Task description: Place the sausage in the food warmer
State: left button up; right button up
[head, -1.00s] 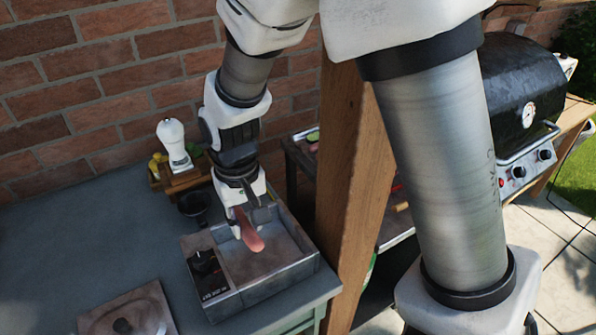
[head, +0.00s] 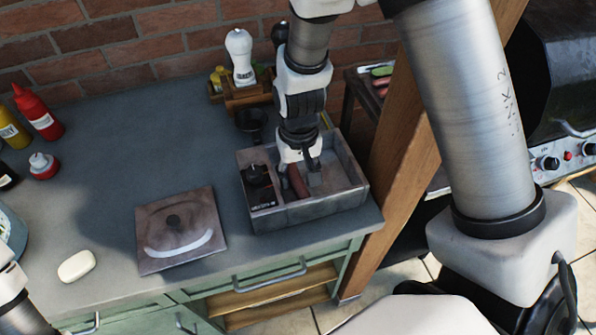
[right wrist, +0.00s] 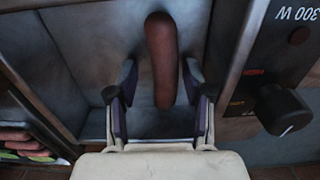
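The food warmer (head: 315,213) is a grey metal box with a black knob on its left panel, near the counter's right end. My right gripper (head: 302,172) is down inside its open basin. The brown-red sausage (head: 297,182) is inside the basin, between the fingers. In the right wrist view the sausage (right wrist: 161,60) lies between the two spread fingers of my right gripper (right wrist: 158,95), with a gap on each side. Whether it rests fully on the basin floor is hard to tell. My left gripper's fingers are not visible.
A square lid (head: 155,215) with a dark knob lies on the counter left of the warmer. A dark cup (head: 251,122) and a condiment rack (head: 245,95) stand behind. A wooden post (head: 410,140) rises close on the right. Sauce bottles (head: 38,112) stand far left.

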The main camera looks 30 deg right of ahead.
aim_at(298, 175)
jog(key=shift+r, duration=0.15)
notch_tip(298, 175, up, 12)
dwell(0.4)
